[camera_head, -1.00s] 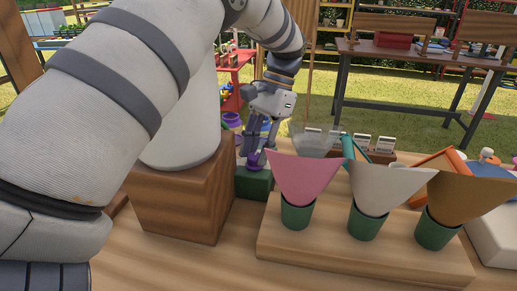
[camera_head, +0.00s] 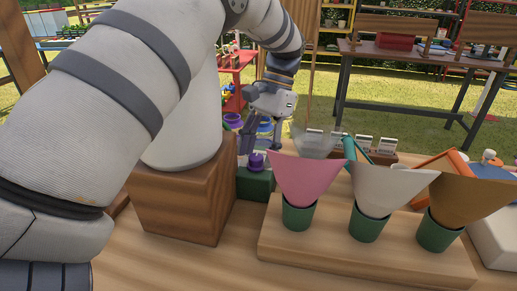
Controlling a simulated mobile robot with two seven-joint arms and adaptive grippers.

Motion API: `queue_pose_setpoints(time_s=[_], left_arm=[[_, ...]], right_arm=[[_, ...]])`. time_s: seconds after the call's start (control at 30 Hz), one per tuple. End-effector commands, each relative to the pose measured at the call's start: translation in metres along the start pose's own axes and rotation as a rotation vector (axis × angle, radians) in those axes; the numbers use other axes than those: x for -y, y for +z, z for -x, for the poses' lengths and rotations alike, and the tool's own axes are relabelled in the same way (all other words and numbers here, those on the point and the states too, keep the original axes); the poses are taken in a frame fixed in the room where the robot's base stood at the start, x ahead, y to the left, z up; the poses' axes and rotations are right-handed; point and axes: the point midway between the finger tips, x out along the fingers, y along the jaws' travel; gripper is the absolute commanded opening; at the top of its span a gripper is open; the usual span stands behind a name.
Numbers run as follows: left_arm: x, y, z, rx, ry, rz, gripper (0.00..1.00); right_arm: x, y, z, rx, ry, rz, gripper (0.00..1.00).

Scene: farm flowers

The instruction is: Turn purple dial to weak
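The purple dial (camera_head: 257,162) sits on top of a small green box (camera_head: 256,184) on the wooden table, just right of the brown wooden block. My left gripper (camera_head: 262,143) points down from above, just over and behind the dial. Its two fingers are spread apart, and the dial shows clear below them. I see nothing held between the fingers. Any marking for weak is too small or hidden to read. My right gripper is not in view.
A wooden stand (camera_head: 365,251) holds pink, white and brown paper cones in green cups, close to the right of the green box. A wooden block (camera_head: 186,199) stands left of it. Small cards and a clear container (camera_head: 313,141) are behind.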

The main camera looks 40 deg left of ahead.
Motion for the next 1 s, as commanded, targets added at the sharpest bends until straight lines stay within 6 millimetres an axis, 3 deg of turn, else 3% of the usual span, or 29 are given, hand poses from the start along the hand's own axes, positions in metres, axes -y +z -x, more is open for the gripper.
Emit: queue_pose_setpoints(time_s=[0.17, 0.4, 0.53, 1.0], left_arm=[[0.0, -0.001, 0.004, -0.002, -0.001, 0.0, 0.47], [0.0, -0.001, 0.053, -0.006, -0.001, 0.0, 0.47], [0.0, -0.001, 0.069, -0.002, -0.001, 0.001, 0.47], [0.0, 0.0, 0.075, 0.0, 0.0, 0.0, 0.47]], right_arm=[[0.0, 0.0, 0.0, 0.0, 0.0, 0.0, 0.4], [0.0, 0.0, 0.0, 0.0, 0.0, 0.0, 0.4], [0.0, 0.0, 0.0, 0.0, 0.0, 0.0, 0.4], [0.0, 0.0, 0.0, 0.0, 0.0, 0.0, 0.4]])
